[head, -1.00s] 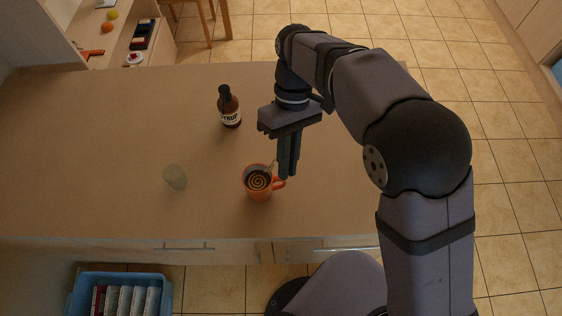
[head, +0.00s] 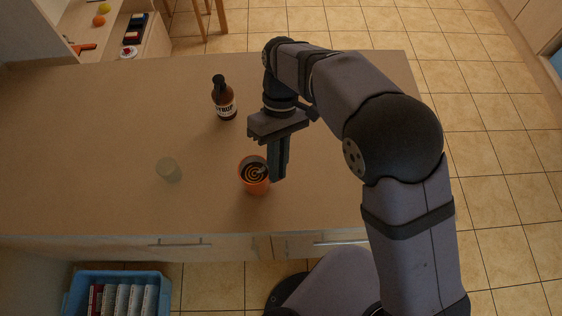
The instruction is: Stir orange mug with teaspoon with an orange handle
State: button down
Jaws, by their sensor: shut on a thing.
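The orange mug (head: 256,187) stands upright near the front edge of the counter, with dark liquid and a pale spiral on top. My gripper (head: 278,178) points down at the mug's right side, its fingers close together and overlapping the mug's right edge in the picture. A small pale piece of the teaspoon (head: 263,170) shows inside the mug's rim, leading toward the fingers. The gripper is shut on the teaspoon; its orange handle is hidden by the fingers. The mug's own handle is hidden behind the fingers too.
A brown syrup bottle (head: 225,102) stands behind and left of the mug. The counter (head: 90,150) is otherwise clear. A blue crate (head: 75,300) with books sits on the floor below.

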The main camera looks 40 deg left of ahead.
aim_at(254, 185)
jog(key=shift+s+a+f+b, duration=0.15)
jog(key=shift+f, duration=0.35)
jog(key=shift+s+a+f+b, duration=0.15)
jog(key=shift+s+f, duration=0.05)
jog(key=shift+f, duration=0.3)
jog(key=shift+s+a+f+b, duration=0.15)
jog(key=shift+f, duration=0.35)
jog(key=shift+s+a, duration=0.1)
jog(key=shift+a, duration=0.05)
